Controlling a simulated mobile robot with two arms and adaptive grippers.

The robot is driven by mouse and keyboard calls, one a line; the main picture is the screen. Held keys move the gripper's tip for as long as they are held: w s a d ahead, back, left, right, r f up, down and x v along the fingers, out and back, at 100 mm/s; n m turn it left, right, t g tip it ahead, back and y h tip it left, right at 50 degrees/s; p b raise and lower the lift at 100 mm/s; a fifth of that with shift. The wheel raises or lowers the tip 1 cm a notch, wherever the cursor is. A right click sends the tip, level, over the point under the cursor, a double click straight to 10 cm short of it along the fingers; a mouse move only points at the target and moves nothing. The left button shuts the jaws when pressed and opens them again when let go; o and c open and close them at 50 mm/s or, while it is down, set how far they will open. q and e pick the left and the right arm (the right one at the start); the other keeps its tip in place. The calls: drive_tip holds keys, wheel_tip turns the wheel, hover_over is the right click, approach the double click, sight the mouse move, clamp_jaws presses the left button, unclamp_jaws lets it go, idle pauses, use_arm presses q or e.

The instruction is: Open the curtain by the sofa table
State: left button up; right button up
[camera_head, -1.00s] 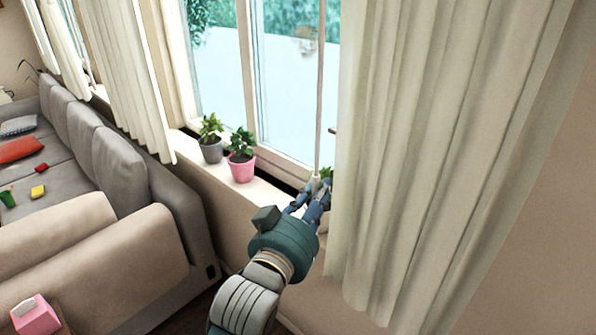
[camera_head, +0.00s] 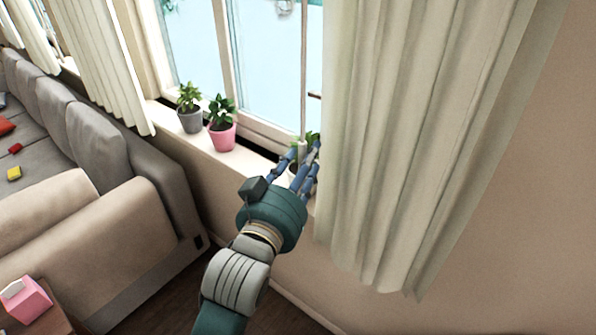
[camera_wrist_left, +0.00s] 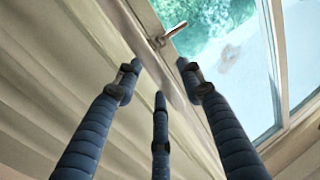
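The cream curtain (camera_head: 410,150) hangs at the right of the window in the head view. Its near left edge is beside the fingers of my left gripper (camera_head: 305,165). In the left wrist view, the curtain (camera_wrist_left: 50,85) fills the left side. There, the three blue fingers of my left gripper (camera_wrist_left: 159,75) are spread apart, with nothing clearly held between them. The curtain's edge runs behind the fingers, and I cannot tell whether they touch it. My right gripper is in neither view.
The window (camera_head: 265,75) is behind the sill. Several potted plants stand on the sill, including a grey pot (camera_head: 190,121) and a pink pot (camera_head: 222,135); one is partly hidden by my fingers. A sofa (camera_head: 100,155) is at left, with a pink tissue box (camera_head: 27,304) at lower left. A window handle (camera_wrist_left: 170,34) shows.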

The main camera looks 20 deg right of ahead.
use_arm(q)
drive_tip(key=v, duration=1.1)
drive_tip(key=shift+s+a, duration=0.15)
drive_tip(key=shift+s, duration=0.15)
